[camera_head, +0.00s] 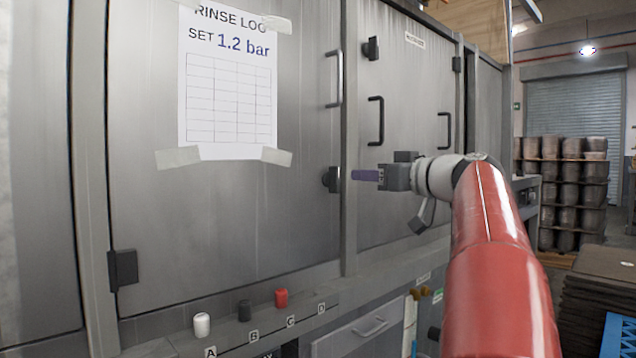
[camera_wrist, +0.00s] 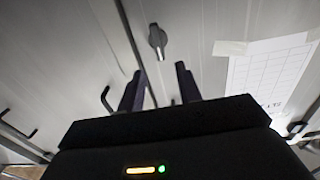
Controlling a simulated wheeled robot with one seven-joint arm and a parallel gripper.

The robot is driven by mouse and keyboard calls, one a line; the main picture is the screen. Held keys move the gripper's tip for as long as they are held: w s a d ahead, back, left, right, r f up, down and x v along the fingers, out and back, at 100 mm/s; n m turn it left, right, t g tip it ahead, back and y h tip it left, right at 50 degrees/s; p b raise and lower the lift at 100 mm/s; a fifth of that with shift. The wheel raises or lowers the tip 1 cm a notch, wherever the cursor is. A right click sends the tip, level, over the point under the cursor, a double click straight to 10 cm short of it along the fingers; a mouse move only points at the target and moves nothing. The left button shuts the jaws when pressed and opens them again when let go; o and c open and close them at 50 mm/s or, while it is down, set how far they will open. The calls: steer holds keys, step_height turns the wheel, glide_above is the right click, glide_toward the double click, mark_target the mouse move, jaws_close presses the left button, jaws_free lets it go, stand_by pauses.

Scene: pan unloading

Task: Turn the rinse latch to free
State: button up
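The rinse latch (camera_head: 331,180) is a dark knob at the right edge of the left steel door, beside the door post. In the wrist view the latch (camera_wrist: 157,40) has a round base with a short lever pointing down the picture. My gripper (camera_head: 354,175) reaches in from the right at the latch's height, its purple fingers pointing at it. In the wrist view my gripper (camera_wrist: 160,70) is open and empty, and the latch shows beyond the gap between the fingertips. I see no contact. The head view does not show the lever's angle clearly.
A taped rinse log sheet (camera_head: 228,85) hangs on the left door. A bar handle (camera_head: 338,79) is above the latch, and another handle (camera_head: 376,121) is on the right door. White, black and red (camera_head: 281,298) knobs stand on the ledge below.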

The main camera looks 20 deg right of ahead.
mark_target(339, 172)
steer(key=x, duration=0.4)
steer(key=p+x, duration=0.1)
steer(key=x, duration=0.2)
steer(key=shift+w+a+r, duration=0.1)
steer(key=shift+w+r, duration=0.1)
steer(key=shift+w, duration=0.15)
jaws_close()
